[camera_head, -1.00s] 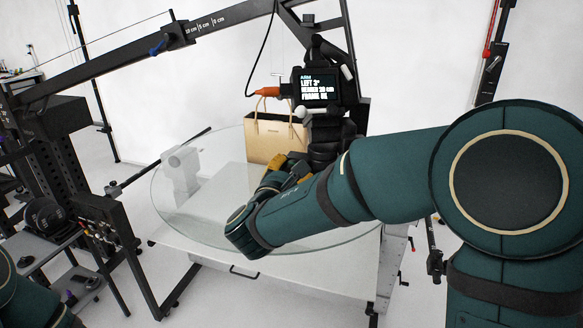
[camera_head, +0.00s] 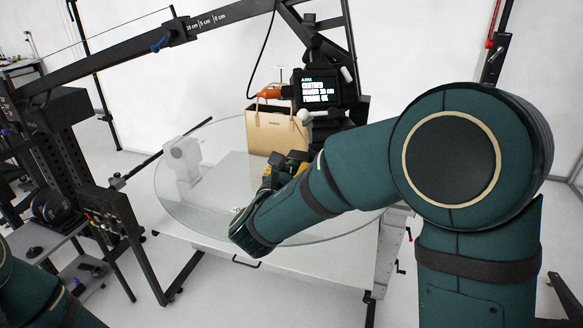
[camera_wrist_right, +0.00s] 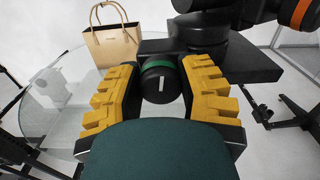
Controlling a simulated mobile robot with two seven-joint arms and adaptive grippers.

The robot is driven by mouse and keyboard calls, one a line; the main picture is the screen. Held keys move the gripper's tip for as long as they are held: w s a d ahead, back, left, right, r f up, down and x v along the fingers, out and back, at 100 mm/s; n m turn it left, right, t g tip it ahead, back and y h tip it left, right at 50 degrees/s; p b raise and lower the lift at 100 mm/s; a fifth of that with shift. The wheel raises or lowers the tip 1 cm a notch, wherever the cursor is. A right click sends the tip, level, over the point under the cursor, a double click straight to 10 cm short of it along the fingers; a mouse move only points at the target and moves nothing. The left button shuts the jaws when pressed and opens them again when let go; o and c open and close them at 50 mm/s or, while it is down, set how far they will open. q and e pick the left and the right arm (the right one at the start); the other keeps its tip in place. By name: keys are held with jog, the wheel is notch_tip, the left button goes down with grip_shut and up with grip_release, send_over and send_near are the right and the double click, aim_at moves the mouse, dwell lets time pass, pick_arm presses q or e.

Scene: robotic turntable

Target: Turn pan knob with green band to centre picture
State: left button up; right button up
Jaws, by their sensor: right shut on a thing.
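The pan knob (camera_wrist_right: 160,82) is a black cylinder with a green band and a white mark on its face. In the right wrist view it sits between the yellow fingers of my right gripper (camera_wrist_right: 160,95), which is shut on it. In the head view my right gripper (camera_head: 286,168) is below the camera head, and my forearm and hand hide the knob. The black screen (camera_head: 319,89) shows "ARM" and "CENTRED" on its upper lines; the lower lines are blurred. A tan handbag (camera_head: 274,132) stands upright on the glass turntable (camera_head: 185,215). My left gripper is out of view.
A black boom (camera_head: 130,47) with a cm scale crosses the upper left. An orange-ended part (camera_head: 269,94) with a black cable is beside the screen. A black stand with a panel (camera_head: 108,215) is at the left. Free glass lies left of the handbag.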

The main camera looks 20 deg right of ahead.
dwell(0.3)
jog(key=o, duration=1.2)
jog(key=v, duration=1.2)
